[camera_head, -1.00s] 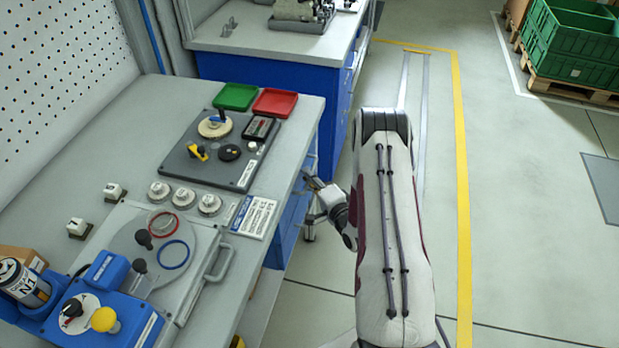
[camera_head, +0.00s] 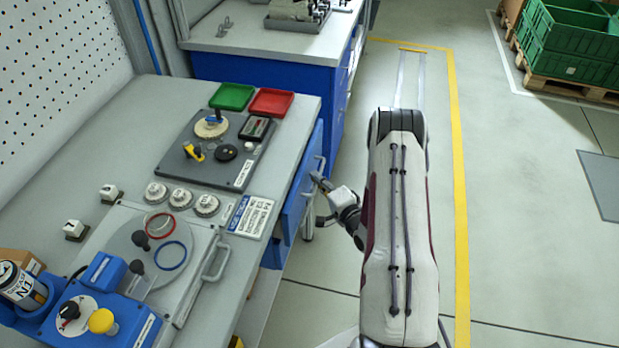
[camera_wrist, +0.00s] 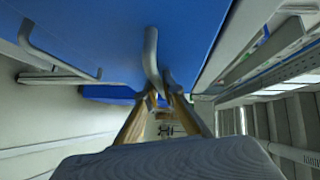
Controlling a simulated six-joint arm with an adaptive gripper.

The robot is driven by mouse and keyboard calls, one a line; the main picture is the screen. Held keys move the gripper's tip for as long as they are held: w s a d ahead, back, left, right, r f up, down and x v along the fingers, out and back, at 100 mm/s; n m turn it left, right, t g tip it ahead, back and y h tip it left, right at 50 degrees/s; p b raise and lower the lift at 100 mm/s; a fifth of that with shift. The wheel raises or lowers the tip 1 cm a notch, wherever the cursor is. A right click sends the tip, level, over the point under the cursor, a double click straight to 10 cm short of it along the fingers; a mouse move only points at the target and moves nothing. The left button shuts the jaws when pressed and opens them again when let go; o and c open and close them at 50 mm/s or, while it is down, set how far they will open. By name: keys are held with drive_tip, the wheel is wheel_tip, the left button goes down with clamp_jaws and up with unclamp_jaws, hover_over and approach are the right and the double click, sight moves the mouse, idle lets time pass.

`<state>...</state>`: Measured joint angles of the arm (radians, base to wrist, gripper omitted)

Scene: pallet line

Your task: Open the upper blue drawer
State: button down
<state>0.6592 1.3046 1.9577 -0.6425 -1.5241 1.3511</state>
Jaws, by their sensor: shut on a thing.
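The upper blue drawer (camera_head: 297,197) juts out a little from under the right edge of the workbench. Its blue front (camera_wrist: 100,30) fills the top of the wrist view, with a grey bar handle (camera_wrist: 151,55) on it. My gripper (camera_head: 318,179) is at the drawer's right side, its fingers (camera_wrist: 164,100) shut around the end of that handle. The grip shows best in the wrist view; the inside of the drawer is not visible.
Another grey handle (camera_wrist: 45,60) shows at left in the wrist view. The workbench top (camera_head: 275,175) carries a dark control panel (camera_head: 212,152), red tray (camera_head: 271,102) and green tray (camera_head: 232,97).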

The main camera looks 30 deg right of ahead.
drive_tip(key=s+d, duration=1.6)
drive_tip(key=shift+s+d, duration=0.35)
drive_tip(key=c, duration=2.4)
unclamp_jaws()
drive_tip(key=shift+c, duration=0.2)
drive_tip(key=shift+s, duration=0.15)
drive_tip(key=s+r, duration=0.1)
drive_tip(key=s, duration=1)
drive_tip(key=shift+s+r, duration=0.3)
drive_tip(key=shift+r, duration=0.05)
drive_tip(key=shift+f, duration=0.1)
